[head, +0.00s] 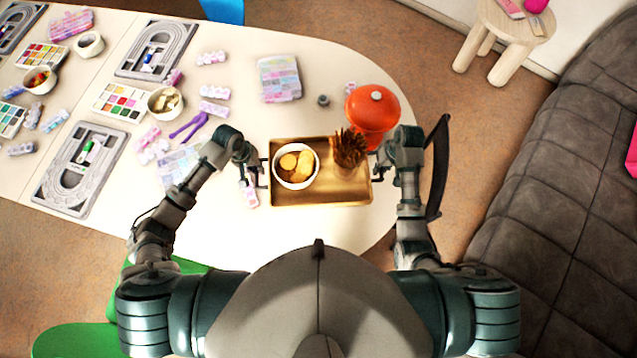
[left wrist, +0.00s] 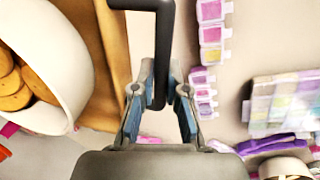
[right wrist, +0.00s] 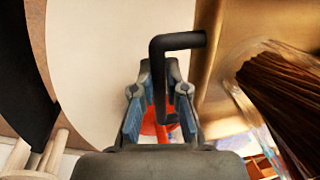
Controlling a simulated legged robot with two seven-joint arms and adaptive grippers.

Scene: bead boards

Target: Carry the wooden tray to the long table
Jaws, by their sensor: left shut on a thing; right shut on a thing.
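The wooden tray (head: 322,197) is in front of my body in the head view, over the rounded end of the long table (head: 300,235). I cannot tell whether it touches the tabletop. It carries a white bowl (head: 279,176) of round yellow-brown pieces and a clear holder with brown sticks (head: 350,148). My left gripper (head: 258,176) is shut on the tray's left handle, a dark bar (left wrist: 160,60) in the left wrist view. My right gripper (head: 382,170) is shut on the right handle, a dark bar (right wrist: 158,75) in the right wrist view.
Bead boxes (head: 279,78), bead boards (head: 82,165) and small bead packs cover the table's left and back. A grey sofa (head: 540,200) is at right, a wooden stool (head: 515,25) at back right.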

